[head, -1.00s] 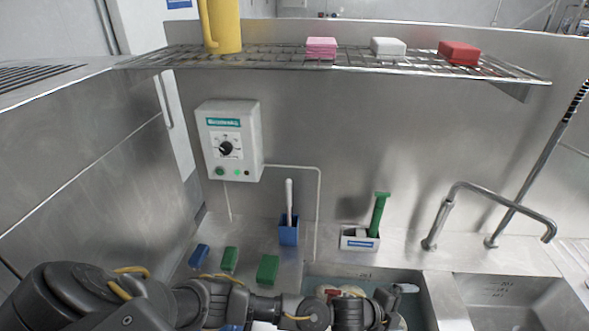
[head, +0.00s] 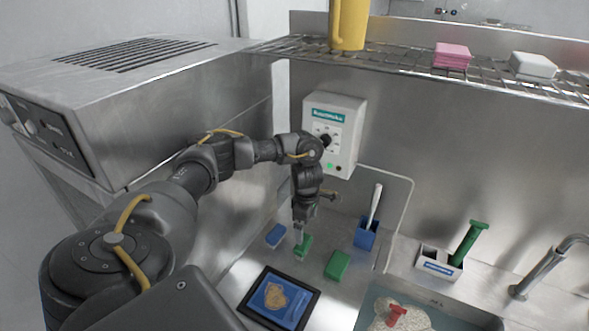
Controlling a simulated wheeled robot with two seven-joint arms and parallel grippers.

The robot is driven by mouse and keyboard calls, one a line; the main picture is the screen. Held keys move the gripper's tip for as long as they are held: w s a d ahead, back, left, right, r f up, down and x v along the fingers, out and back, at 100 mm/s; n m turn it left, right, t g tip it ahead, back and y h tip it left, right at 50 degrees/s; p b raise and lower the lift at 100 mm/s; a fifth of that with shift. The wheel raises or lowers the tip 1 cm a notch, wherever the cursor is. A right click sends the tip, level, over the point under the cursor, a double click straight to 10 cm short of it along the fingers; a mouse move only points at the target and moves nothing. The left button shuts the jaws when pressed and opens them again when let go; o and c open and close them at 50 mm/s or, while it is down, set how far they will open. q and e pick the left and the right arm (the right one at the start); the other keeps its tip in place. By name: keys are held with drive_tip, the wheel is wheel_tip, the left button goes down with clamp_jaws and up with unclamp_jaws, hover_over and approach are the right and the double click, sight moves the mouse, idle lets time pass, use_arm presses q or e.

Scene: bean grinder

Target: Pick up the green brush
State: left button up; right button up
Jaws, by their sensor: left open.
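A green brush (head: 468,243) stands tilted in a small white holder (head: 440,266) on the counter at the right, its green handle pointing up. My left gripper (head: 299,235) is well to the left of it, pointing down just above a small green block (head: 303,247). The gripper is open, though its fingers look thin and close together from here. Whether they touch the block is unclear. A larger green block (head: 338,265) lies to its right and a blue block (head: 276,235) to its left. My right gripper is out of view.
A blue holder (head: 366,236) with a white-handled tool stands between the blocks and the white holder. A control box (head: 341,120) hangs on the wall behind my left wrist. A black-framed tablet (head: 312,305) lies in front. A water-filled sink (head: 440,317) is at lower right.

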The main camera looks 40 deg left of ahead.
use_arm(q)
drive_tip(key=b, duration=0.5)
hover_over(304, 233)
drive_tip(key=s+d, duration=0.3)
drive_tip(key=f, duration=0.4)
drive_tip(key=shift+a+f, duration=0.2)
drive_tip(key=shift+f, duration=0.55)
wheel_tip(304, 233, down, 5)
drive_tip(key=b, duration=0.4)
drive_tip(key=shift+f, duration=0.1)
drive_tip(key=shift+c, duration=0.4)
drive_tip(key=c, duration=1)
